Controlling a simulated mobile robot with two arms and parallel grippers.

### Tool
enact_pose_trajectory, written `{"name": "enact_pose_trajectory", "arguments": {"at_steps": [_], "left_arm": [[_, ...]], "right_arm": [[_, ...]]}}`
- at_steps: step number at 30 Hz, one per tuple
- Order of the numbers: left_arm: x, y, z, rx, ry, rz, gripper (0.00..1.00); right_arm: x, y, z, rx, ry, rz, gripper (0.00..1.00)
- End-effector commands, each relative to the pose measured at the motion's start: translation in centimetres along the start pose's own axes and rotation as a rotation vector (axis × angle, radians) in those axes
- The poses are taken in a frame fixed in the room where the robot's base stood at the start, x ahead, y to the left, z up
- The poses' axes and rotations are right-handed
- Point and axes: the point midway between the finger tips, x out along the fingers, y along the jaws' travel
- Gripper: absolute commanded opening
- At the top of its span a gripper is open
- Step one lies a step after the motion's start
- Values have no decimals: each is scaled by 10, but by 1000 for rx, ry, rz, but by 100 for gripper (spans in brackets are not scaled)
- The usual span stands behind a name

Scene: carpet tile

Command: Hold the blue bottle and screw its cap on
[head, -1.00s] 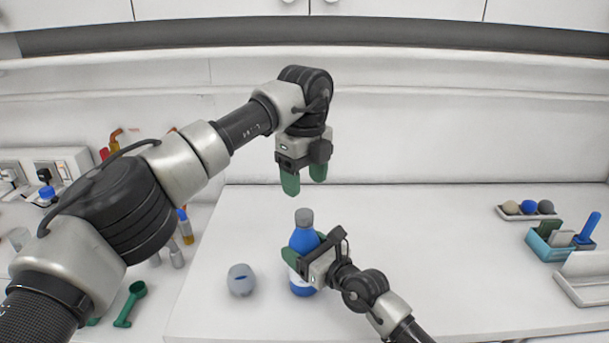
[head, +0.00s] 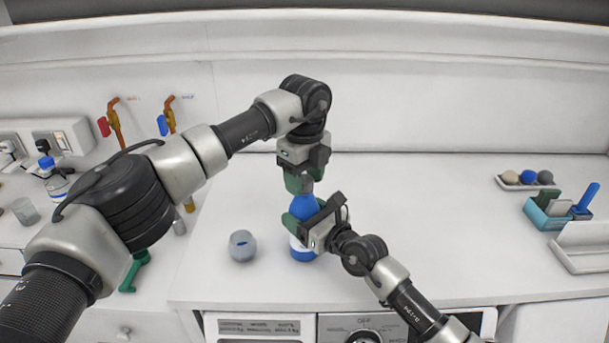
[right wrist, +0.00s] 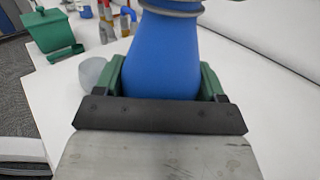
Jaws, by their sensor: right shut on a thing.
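The blue bottle (head: 304,204) stands upright on the white counter, with a pale band low on its body. My right gripper (head: 303,223) is shut on its side; in the right wrist view the green fingers (right wrist: 170,82) flank the blue body. A grey cap (head: 306,186) is at the bottle's top; its lower edge shows in the right wrist view (right wrist: 172,6). My left gripper (head: 301,182) points down from above, its green fingers beside the cap. I cannot tell whether they touch it, or whether the cap is screwed down.
A grey cup (head: 242,246) stands left of the bottle. A teal bin (head: 544,215) with tools and a tray of balls (head: 527,183) are at the right. Red and blue taps (head: 113,122) are at the left wall. An appliance with a dial (head: 364,335) is below the counter's front edge.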

Motion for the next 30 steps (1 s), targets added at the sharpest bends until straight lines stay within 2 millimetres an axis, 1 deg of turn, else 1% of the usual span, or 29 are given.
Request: {"name": "enact_pose_trajectory", "arguments": {"at_steps": [1, 7, 11, 14, 17, 30], "left_arm": [[0, 0, 0, 0, 0, 0, 44], [0, 0, 0, 0, 0, 0, 13], [0, 0, 0, 11, 0, 0, 12], [0, 0, 0, 88, 0, 0, 11], [0, 0, 0, 249, 0, 1, 11], [0, 0, 0, 1116, 0, 0, 11]], "right_arm": [[0, 0, 0, 1, 0, 0, 4], [0, 0, 0, 1, 0, 0, 4], [0, 0, 0, 1, 0, 0, 4], [0, 0, 0, 1, 0, 0, 4], [0, 0, 0, 0, 0, 0, 4], [0, 0, 0, 0, 0, 1, 4]]}}
